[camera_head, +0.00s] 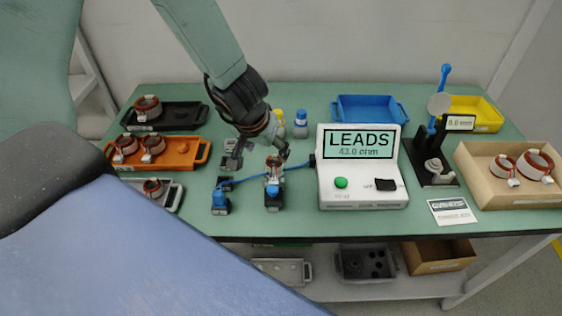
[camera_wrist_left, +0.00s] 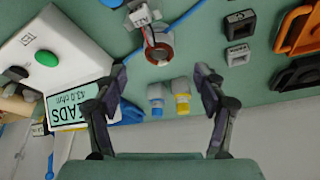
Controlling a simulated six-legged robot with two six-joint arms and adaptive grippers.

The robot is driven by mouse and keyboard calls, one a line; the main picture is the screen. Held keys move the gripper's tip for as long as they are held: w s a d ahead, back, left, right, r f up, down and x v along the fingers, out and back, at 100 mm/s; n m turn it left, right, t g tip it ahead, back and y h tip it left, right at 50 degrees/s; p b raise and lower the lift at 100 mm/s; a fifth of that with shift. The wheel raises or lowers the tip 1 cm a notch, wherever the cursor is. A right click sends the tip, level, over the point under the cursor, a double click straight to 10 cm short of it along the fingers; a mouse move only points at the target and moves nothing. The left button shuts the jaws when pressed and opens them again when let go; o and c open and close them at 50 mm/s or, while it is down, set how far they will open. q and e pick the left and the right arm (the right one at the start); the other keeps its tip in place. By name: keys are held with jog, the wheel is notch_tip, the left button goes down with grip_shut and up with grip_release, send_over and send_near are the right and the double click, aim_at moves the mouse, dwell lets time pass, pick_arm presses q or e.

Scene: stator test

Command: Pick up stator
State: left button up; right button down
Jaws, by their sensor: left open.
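A small copper-wound stator (camera_head: 274,164) stands at the table's middle by the blue-ended test leads. It also shows in the left wrist view (camera_wrist_left: 158,48), with a white tag and red lead beside it. My left gripper (camera_head: 279,150) is just above it. In the left wrist view the fingers (camera_wrist_left: 158,75) are wide apart with nothing between the tips; the stator appears beyond them, near the centre. Other stators lie in the black tray (camera_head: 192,122), the orange tray (camera_head: 192,146), the grey tray (camera_head: 178,199) and the tan box (camera_head: 468,171). My right gripper is not seen.
The white tester (camera_head: 335,187) reading LEADS 43.0 ohm stands right of the stator. A blue-capped bottle (camera_head: 300,124) and yellow-capped bottle (camera_head: 279,117) stand behind. A blue bin (camera_head: 369,101), yellow bin (camera_head: 490,105) and black gauge stand (camera_head: 426,165) are farther right.

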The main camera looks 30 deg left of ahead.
aim_at(273, 161)
pick_arm(q)
notch_tip(273, 161, down, 2)
jog(key=shift+a+f+b, duration=0.1)
jog(key=shift+f+b, duration=0.05)
jog(key=shift+b, duration=0.85)
jog(key=b+x, duration=0.1)
jog(key=x, duration=0.1)
jog(key=w+b+x, duration=0.1)
jog(key=x, duration=0.2)
jog(key=shift+r+b, duration=0.2)
jog(key=shift+b, duration=0.1)
jog(key=shift+f, duration=0.1)
